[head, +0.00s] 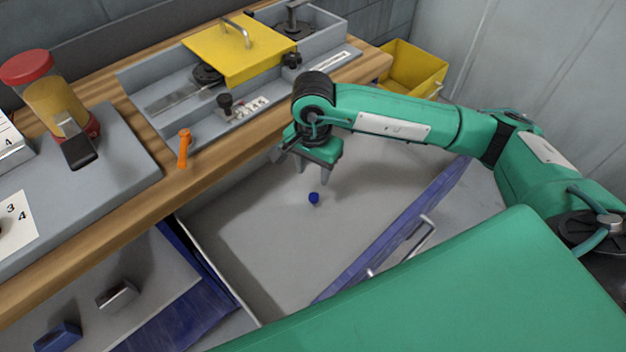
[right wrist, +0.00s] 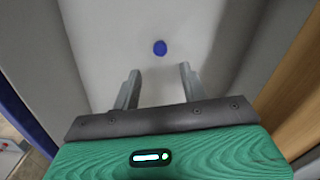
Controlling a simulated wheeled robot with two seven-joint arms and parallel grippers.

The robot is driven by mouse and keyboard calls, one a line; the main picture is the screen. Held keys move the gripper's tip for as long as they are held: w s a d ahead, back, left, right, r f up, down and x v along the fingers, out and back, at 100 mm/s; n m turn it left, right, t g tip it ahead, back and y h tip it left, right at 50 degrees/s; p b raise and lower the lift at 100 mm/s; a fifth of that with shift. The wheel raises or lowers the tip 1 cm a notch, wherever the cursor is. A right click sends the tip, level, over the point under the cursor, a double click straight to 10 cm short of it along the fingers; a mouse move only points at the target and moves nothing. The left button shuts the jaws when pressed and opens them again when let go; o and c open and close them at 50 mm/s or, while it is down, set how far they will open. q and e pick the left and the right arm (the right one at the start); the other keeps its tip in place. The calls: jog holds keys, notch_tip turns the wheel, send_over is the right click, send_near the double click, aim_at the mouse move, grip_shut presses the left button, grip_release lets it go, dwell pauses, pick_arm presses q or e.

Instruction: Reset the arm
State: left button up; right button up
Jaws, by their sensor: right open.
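My right gripper (head: 312,172) hangs over an open drawer (head: 235,250) below the wooden bench. Its two fingers are apart and nothing is between them; the gripper also shows in the right wrist view (right wrist: 158,88). A small blue round piece (head: 314,198) lies on the drawer floor just below the fingers. In the right wrist view the blue piece (right wrist: 160,47) sits ahead of the fingertips, apart from them. My right arm reaches in from the right, bent at the elbow. My left gripper is not in view.
The wooden bench (head: 215,178) carries a grey tray with a yellow lid (head: 238,50), an orange piece (head: 184,147) and a red-capped jar (head: 40,85). A yellow bin (head: 412,72) is at the back right. Another open drawer (head: 150,275) at lower left holds a blue block (head: 58,337).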

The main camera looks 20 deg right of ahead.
jog(key=shift+r, duration=0.3)
